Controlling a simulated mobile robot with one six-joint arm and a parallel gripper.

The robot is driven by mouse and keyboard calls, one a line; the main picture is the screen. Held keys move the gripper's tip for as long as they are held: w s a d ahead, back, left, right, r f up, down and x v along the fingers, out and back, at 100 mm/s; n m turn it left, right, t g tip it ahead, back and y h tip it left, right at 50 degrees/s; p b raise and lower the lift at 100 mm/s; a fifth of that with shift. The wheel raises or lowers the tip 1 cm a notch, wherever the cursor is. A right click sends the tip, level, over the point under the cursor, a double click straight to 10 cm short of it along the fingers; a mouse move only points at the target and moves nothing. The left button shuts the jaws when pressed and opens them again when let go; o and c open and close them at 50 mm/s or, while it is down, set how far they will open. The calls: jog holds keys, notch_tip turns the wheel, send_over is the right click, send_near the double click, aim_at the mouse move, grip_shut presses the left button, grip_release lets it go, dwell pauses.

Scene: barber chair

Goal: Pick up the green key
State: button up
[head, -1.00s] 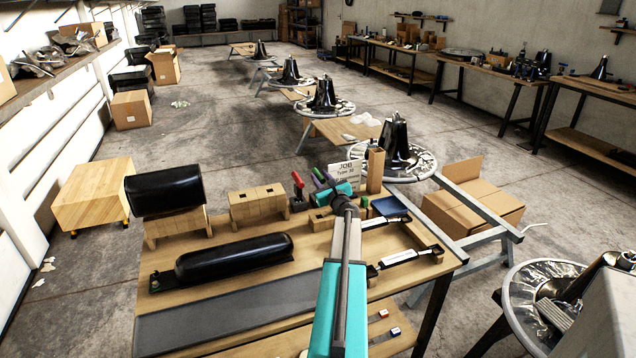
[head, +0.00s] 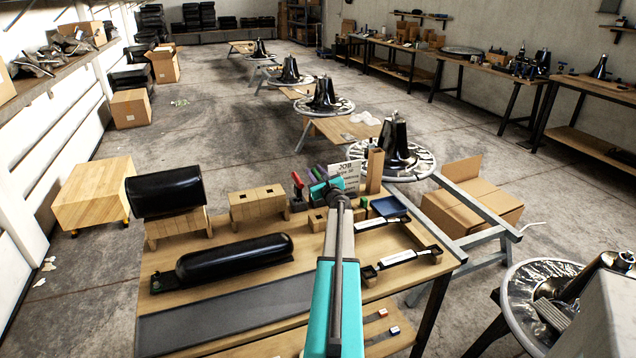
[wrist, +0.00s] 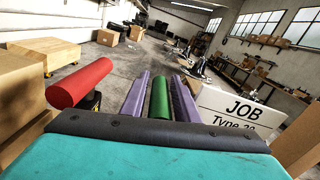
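In the wrist view, the green key (wrist: 160,98) shows as a green cylindrical handle between the two purple fingers of my gripper (wrist: 160,92). The fingers are apart, one on each side of it, with narrow gaps showing, so the gripper looks open around it. In the head view, my teal gripper (head: 319,173) is over the back edge of the workbench, beside the red key (head: 298,181). The green key cannot be made out in the head view, behind my gripper. The red handle also shows at left in the wrist view (wrist: 80,83).
A JOB sign (head: 350,176) and an upright wooden block (head: 375,171) stand close right of my gripper. Slotted wooden blocks (head: 257,203) and a black cushion (head: 235,257) are on the bench (head: 310,255) to the left. The room above is free.

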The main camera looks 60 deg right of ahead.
dwell(0.4)
grip_shut()
jog(key=shift+r, duration=0.1)
jog(key=shift+r, duration=4.95)
jog(key=shift+r, duration=0.1)
